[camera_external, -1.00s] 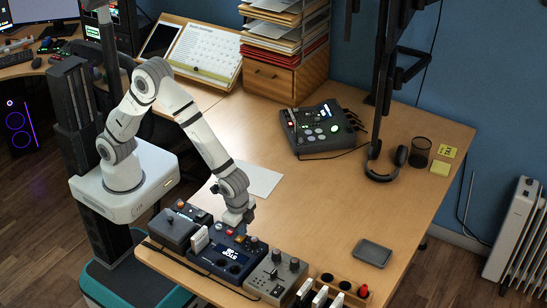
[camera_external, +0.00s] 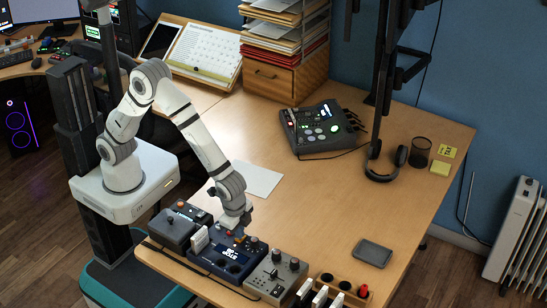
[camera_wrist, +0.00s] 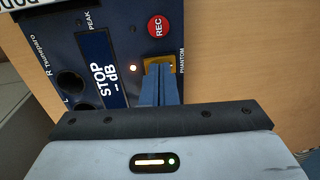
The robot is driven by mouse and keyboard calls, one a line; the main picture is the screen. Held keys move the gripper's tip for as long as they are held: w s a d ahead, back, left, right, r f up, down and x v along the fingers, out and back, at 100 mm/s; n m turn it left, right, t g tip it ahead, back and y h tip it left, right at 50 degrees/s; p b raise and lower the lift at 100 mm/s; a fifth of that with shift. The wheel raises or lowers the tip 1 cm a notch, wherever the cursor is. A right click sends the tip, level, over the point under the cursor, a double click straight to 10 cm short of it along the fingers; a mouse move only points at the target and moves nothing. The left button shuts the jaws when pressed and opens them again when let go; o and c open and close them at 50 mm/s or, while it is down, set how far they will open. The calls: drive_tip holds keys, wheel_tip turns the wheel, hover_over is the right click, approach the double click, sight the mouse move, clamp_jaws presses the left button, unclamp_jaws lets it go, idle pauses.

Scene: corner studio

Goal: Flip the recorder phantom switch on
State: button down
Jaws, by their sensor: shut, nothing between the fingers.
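The recorder (camera_external: 222,262) is a navy box with a STOP display, among the devices along the desk's front edge. In the wrist view its panel (camera_wrist: 98,12) shows a red REC button (camera_wrist: 158,26) and a yellow plate marked PHANTOM (camera_wrist: 174,62). A small lamp (camera_wrist: 132,68) beside the plate glows. My gripper (camera_external: 239,235) is low over the recorder's back edge. In the wrist view its shut, empty fingertips (camera_wrist: 160,70) overlap the yellow plate and hide the switch lever. I cannot tell whether they touch it or which way the lever stands.
A grey device with knobs (camera_external: 275,276) stands close on the recorder's right, and a dark device (camera_external: 172,230) on its left. White upright items (camera_external: 199,241) stand by the recorder. A white sheet (camera_external: 258,179) lies behind; the desk's middle is largely clear.

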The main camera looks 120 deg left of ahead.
drive_tip(key=shift+r, duration=0.1)
wheel_tip(320, 180, up, 14)
drive_tip(key=a+p, duration=0.1)
drive_tip(key=p, duration=0.1)
drive_tip(key=shift+a, duration=0.35)
drive_tip(key=s+d+r+t, duration=0.1)
drive_tip(key=s+r, duration=0.2)
drive_tip(key=s, duration=1)
drive_tip(key=s+d+r+t+h, duration=0.1)
drive_tip(key=s+d+r, duration=0.1)
drive_tip(key=s, duration=1.1)
drive_tip(key=shift+r+t, duration=0.3)
drive_tip(key=shift+r, duration=0.25)
drive_tip(key=shift+d, duration=0.1)
idle(0.5)
